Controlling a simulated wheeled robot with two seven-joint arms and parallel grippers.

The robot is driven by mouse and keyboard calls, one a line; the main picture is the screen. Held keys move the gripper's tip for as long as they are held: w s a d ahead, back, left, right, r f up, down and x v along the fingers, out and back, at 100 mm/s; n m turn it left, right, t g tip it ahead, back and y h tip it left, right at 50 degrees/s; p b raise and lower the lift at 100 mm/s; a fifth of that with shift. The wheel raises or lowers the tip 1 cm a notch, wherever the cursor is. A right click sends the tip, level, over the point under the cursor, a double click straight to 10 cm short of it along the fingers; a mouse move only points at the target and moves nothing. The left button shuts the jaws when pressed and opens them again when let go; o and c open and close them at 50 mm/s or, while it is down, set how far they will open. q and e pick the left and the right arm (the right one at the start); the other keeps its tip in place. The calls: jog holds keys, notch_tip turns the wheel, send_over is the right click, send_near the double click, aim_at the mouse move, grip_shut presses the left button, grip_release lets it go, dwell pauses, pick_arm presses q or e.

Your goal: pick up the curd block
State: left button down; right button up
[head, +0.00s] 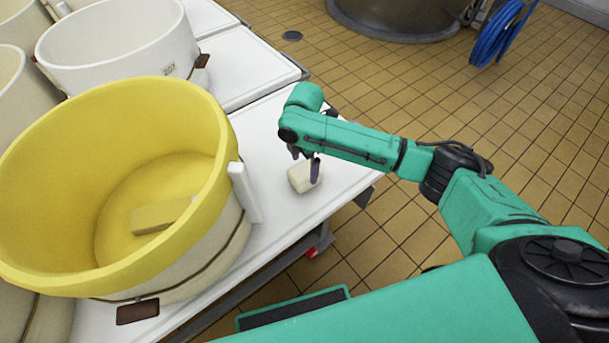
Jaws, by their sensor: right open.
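A small cream-white curd block (301,178) lies on the white table, to the right of the large yellow-lined tub. My right gripper (307,163) is directly above the block, pointing down, with its dark fingers at the block's upper side. It is open, and one finger overlaps the block in the picture. I cannot tell whether the fingers touch the block or stand around it. My left gripper is not in view.
The yellow tub (222,130) stands close on the left, with a yellowish slab (158,215) inside. White tubs (120,52) stand behind it. The white table (275,215) ends just right of the block. A blue hose (492,42) and a metal vat (395,22) are farther back.

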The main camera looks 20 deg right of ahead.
aim_at(305, 170)
notch_tip(305, 170, down, 5)
jog(key=shift+s+r+b, duration=0.15)
jog(key=shift+b, duration=0.25)
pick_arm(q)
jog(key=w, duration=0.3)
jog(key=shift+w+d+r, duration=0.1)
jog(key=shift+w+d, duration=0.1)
pick_arm(e)
jog(key=shift+r, duration=0.15)
jog(key=c, duration=1.6)
